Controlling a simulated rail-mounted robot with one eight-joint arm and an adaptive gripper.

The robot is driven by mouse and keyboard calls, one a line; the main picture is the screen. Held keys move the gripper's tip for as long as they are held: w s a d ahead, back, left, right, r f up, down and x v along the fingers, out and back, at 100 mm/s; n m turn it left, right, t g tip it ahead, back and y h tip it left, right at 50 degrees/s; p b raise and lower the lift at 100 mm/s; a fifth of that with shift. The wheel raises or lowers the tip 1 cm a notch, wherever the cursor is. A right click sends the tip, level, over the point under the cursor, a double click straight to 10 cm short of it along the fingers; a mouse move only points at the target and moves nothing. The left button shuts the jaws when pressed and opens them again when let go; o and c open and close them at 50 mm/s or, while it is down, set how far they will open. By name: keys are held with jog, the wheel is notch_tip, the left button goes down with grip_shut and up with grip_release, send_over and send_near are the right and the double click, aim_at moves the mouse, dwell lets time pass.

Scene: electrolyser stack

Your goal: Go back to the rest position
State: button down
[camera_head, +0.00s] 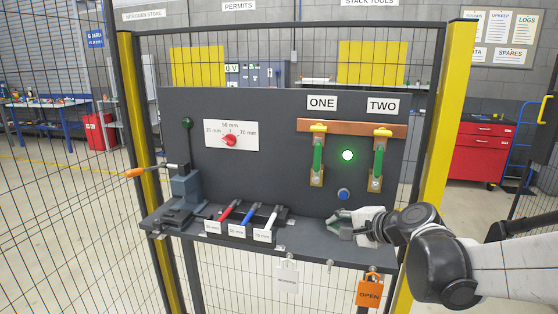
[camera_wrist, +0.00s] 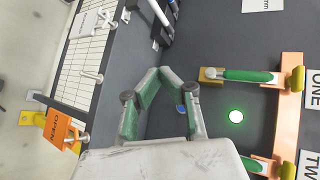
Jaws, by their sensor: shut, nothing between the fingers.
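My gripper (camera_head: 336,222) is over the right part of the grey shelf (camera_head: 300,246), in front of the dark panel (camera_head: 265,185). Its fingers are empty. In the wrist view the tips of my gripper (camera_wrist: 159,73) come together with nothing between them. In the head view the blue button (camera_head: 343,194) sits below the lit green lamp (camera_head: 347,155), just above my gripper. My arm comes in from the right.
Green-handled switches ONE (camera_head: 318,158) and TWO (camera_head: 379,160) hang upright from a copper bar (camera_head: 350,127). Red (camera_head: 229,211), blue (camera_head: 248,218) and white-handled tools lie on the shelf. Padlocks, one orange (camera_head: 369,291), hang below. Yellow posts (camera_head: 445,130) and mesh flank the panel.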

jog(key=s+d+f+n+g+h, duration=0.1)
jog(key=s+n, duration=0.3)
jog(key=s, duration=0.4)
jog(key=s+d+f+n+g+h, duration=0.1)
jog(key=s+d+n+h, duration=0.1)
jog(key=s, duration=0.7)
jog(key=s+d+f+n+g+h, duration=0.1)
jog(key=s+n+h, duration=0.3)
jog(key=s, duration=0.5)
jog(key=shift+d+n+g, duration=0.4)
jog(key=shift+d+n, duration=0.4)
jog(key=shift+d, duration=0.05)
